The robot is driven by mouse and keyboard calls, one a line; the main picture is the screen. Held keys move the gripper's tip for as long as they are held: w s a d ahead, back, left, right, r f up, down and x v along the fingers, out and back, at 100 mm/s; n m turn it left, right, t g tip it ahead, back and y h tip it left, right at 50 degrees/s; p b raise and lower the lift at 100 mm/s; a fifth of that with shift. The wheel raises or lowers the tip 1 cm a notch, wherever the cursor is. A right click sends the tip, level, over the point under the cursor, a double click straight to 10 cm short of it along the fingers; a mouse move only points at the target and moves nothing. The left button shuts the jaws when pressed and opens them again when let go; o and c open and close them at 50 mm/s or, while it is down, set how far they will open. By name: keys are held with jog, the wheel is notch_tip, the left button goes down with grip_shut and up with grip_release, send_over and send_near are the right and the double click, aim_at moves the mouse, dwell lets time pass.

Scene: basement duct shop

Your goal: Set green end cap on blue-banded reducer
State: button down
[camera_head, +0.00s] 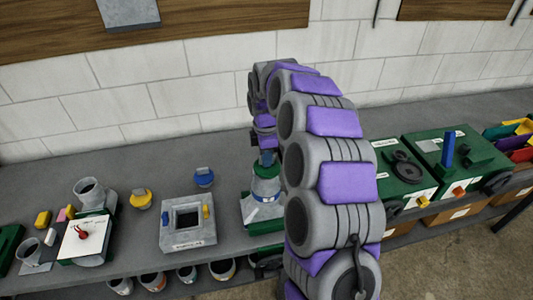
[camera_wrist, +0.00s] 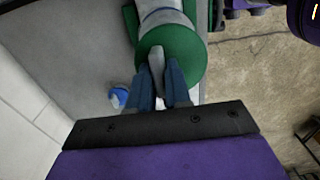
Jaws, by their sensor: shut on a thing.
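My gripper (camera_wrist: 157,88) is shut on the grey handle of the green end cap (camera_wrist: 190,52), a round disc between and beyond the blue fingers. In the head view the green cap (camera_head: 266,170) is at the top of the grey blue-banded reducer (camera_head: 268,188), which stands upright on a green base. The blue band shows low on the reducer. The cap appears level on or right at the reducer's top; I cannot tell whether it is fully seated. My arm hides the right side of the reducer's base.
A blue-topped cap (camera_head: 204,177) and a yellow cap (camera_head: 141,198) stand to the left on the grey bench. A grey block with a square opening (camera_head: 188,238) sits near the front edge. Green machines (camera_head: 447,172) stand to the right, beyond my arm.

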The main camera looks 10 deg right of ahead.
jog(key=shift+w+a, duration=0.2)
jog(key=shift+a, duration=0.35)
jog(key=shift+a+r, duration=0.2)
jog(key=shift+a, duration=0.05)
jog(key=shift+s+d+r+p, duration=0.1)
jog(key=shift+d+p, duration=0.2)
jog(key=shift+d, duration=0.7)
jog(key=shift+a, duration=0.15)
jog(key=shift+a, duration=0.3)
jog(key=shift+d, duration=0.2)
jog(key=shift+a+f, duration=0.15)
jog(key=shift+f, duration=0.1)
